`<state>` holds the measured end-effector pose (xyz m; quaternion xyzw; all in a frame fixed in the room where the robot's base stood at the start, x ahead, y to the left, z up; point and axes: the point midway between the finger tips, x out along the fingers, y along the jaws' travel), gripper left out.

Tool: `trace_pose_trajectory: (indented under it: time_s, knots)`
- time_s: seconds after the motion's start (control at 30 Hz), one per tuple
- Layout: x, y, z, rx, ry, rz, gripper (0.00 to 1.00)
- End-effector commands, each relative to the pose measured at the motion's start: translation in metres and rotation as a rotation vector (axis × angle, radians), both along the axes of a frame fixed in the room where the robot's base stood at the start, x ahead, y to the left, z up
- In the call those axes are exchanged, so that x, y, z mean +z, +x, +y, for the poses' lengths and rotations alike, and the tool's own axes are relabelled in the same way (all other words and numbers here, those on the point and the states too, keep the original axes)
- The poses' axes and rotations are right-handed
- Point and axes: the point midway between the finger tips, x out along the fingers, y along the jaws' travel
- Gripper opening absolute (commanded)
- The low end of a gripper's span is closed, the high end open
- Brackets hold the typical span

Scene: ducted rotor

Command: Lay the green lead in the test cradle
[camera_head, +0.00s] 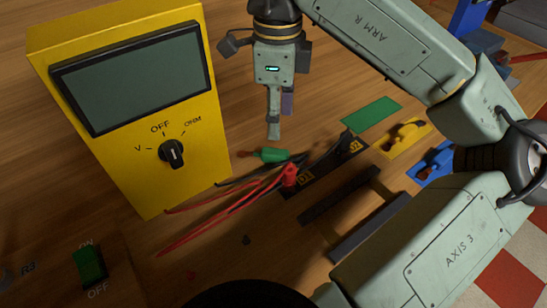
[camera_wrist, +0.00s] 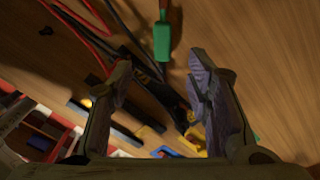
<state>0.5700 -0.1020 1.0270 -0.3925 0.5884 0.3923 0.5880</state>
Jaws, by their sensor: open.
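The green lead (camera_head: 270,155) lies on the wooden table in front of the yellow meter, its thin reddish end pointing left. In the wrist view the green lead (camera_wrist: 162,42) lies beyond the fingertips, near the gap between them. My gripper (camera_head: 280,118) hangs above and behind the lead, fingers downward. In the wrist view my gripper (camera_wrist: 160,75) is open, with nothing between its fingers. I cannot tell for sure which fixture is the test cradle; a yellow holder (camera_head: 404,138) and a blue holder (camera_head: 432,164) stand on the right.
A yellow meter (camera_head: 125,75) stands at left. Red probes (camera_head: 235,205) and black probes (camera_head: 335,152) lie around a dark marked plate (camera_head: 318,178). Dark bars (camera_head: 340,195) lie in front. A flat green patch (camera_head: 370,112) is at the right. A green switch (camera_head: 90,263) sits front left.

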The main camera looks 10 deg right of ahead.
Motion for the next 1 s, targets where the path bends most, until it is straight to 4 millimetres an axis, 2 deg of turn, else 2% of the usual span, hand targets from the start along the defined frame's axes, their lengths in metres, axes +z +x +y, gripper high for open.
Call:
trace_pose_trajectory:
  time_s: [0.03,0.1,0.37,0.6,0.7,0.9,1.0]
  knots:
    - [-0.016,0.0,0.0,0.001,0.001,0.001,0.45]
    - [-0.027,0.0,0.0,0.0,0.0,0.001,0.45]
    - [-0.046,0.001,0.0,-0.002,0.001,0.001,0.45]
    - [-0.083,0.003,-0.002,-0.002,0.001,0.001,0.45]
    - [-0.089,0.003,-0.002,-0.003,0.001,0.0,0.45]
    - [-0.088,0.003,-0.002,-0.003,0.001,-0.001,0.45]
    - [-0.088,0.003,-0.002,-0.003,0.001,-0.001,0.38]
